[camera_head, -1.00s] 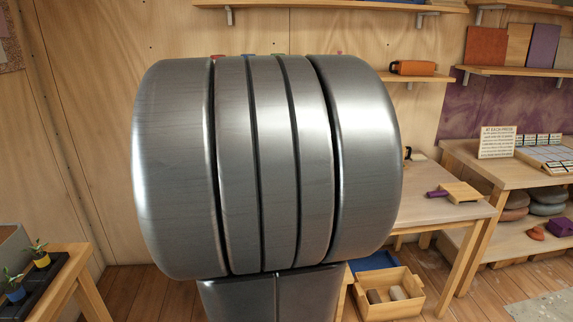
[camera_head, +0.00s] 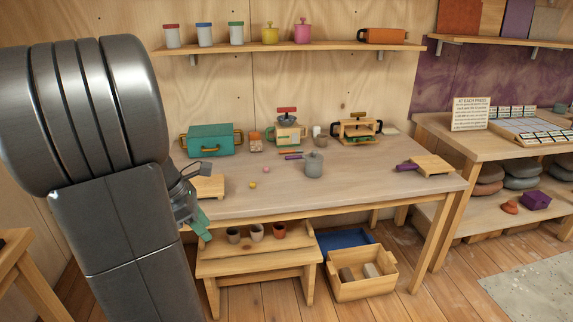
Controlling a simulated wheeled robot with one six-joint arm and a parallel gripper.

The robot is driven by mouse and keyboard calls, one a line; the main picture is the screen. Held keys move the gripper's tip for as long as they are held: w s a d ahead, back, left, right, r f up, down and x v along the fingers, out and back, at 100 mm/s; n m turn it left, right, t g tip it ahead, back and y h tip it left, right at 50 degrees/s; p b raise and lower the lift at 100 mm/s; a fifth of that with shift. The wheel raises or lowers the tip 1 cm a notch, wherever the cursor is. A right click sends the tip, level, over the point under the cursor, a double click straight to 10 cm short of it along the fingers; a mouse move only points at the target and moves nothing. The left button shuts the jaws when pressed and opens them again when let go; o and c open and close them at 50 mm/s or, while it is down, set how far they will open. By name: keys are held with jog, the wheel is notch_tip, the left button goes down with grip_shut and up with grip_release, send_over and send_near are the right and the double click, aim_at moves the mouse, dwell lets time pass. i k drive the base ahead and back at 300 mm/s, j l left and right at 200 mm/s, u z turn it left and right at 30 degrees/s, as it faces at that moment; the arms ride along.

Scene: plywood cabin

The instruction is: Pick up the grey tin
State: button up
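The grey tin (camera_head: 313,165) stands upright on the wooden worktable (camera_head: 350,194), right of the table's middle. It has a lid with a small knob. My gripper (camera_head: 197,205) is at the table's left front edge, well to the left of the tin and apart from it. My grey arm fills the left of the view and partly hides the gripper, so I cannot tell whether its fingers are open or shut.
A purple-handled tool (camera_head: 292,156) lies close left of the tin. A teal box (camera_head: 210,140), a scale-like device (camera_head: 286,130) and an orange-framed press (camera_head: 358,130) stand behind.

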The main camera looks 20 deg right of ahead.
aim_at(313, 170)
jog(key=i+l+u, duration=0.15)
jog(key=l, duration=0.45)
jog(key=i+l+u, duration=0.15)
jog(key=l, duration=0.45)
jog(key=i+l+u, duration=0.15)
jog(key=l, duration=0.45)
jog(key=i+l+u, duration=0.2)
jog(key=l, duration=1.3)
